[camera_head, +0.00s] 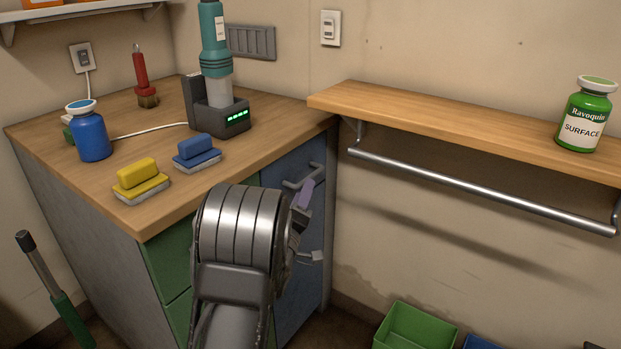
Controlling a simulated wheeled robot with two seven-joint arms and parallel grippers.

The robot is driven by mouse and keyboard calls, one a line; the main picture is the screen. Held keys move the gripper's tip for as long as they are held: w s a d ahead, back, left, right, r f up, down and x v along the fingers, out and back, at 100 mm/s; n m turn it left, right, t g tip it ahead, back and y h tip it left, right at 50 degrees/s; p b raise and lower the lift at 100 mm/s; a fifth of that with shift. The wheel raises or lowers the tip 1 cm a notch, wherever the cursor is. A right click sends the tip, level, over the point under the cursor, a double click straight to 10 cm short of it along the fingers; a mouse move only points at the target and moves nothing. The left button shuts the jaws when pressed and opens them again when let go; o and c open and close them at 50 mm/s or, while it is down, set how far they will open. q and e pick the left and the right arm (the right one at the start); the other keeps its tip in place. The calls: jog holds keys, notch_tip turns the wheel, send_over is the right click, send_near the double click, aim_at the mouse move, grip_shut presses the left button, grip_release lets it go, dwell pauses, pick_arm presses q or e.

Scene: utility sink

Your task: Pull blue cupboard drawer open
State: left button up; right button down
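The blue cupboard front (308,280) is at the right end of the wooden-topped cabinet, beside green drawer fronts (168,254). A grey bar handle (301,178) is on the upper blue drawer (276,173), which looks flush with the cabinet. A second handle (311,257) shows lower on the blue front. My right gripper is not in view.
The countertop (240,155) holds a blue jar (90,137), a yellow brush (140,180), a blue brush (197,153) and a teal device on a charger (217,117). A wooden shelf with a metal rail (480,191) is at right. A green bin (416,327) stands low at right.

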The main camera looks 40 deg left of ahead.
aim_at(311, 175)
pick_arm(q)
jog(key=x, duration=0.6)
jog(key=shift+w+b, duration=0.15)
jog(key=shift+b, duration=0.15)
grip_shut()
dwell(1.1)
